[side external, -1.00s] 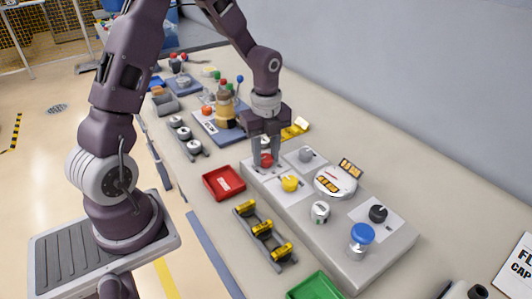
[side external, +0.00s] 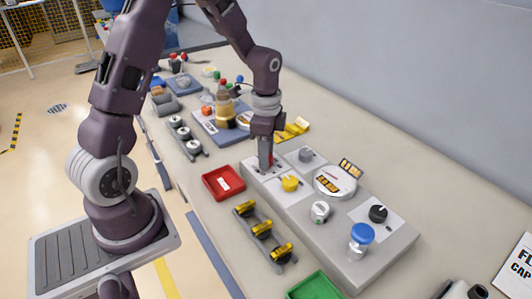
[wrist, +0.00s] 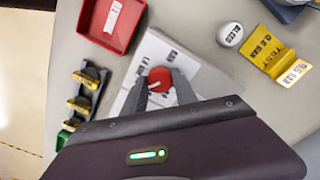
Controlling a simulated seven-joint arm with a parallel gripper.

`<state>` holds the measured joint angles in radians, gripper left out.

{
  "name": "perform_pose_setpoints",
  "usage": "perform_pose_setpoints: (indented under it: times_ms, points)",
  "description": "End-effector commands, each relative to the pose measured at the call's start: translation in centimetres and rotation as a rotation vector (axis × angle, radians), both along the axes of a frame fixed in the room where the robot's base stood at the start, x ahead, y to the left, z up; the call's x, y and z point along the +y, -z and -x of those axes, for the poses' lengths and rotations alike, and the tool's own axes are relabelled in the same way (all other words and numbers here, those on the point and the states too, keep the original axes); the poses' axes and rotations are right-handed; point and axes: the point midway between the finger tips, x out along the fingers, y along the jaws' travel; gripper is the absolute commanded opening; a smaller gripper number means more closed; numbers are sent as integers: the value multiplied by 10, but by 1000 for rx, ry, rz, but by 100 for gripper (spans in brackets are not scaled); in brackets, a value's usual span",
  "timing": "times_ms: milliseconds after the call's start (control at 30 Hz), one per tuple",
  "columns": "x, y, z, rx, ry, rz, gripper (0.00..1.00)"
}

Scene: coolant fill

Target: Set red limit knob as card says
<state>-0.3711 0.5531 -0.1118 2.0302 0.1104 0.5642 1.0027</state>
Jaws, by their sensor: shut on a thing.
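The red knob (wrist: 159,78) sits on a white printed plate (wrist: 145,68) on the grey panel, with a pale line across its top. My gripper (wrist: 160,88) is shut on the red knob, one finger on each side. In the side view my gripper (side external: 266,160) points down at the panel's far left end and mostly hides the knob. A yellow card (wrist: 277,58) with black print on white strips lies beyond the panel.
The panel also carries a yellow knob (side external: 290,183), a grey knob (side external: 306,155), a black knob (side external: 378,214) and a blue-capped part (side external: 361,236). A red tray (side external: 224,183) and a rack of yellow-topped parts (side external: 262,230) stand in front of the panel.

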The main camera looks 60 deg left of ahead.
Motion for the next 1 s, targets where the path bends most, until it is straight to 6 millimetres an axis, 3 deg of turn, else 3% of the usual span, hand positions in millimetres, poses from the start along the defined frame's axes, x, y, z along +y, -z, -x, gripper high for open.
perform_pose_setpoints:
  times_ms: [1000]
  points:
    - [0,-1,-1,-3,-964,1,0]
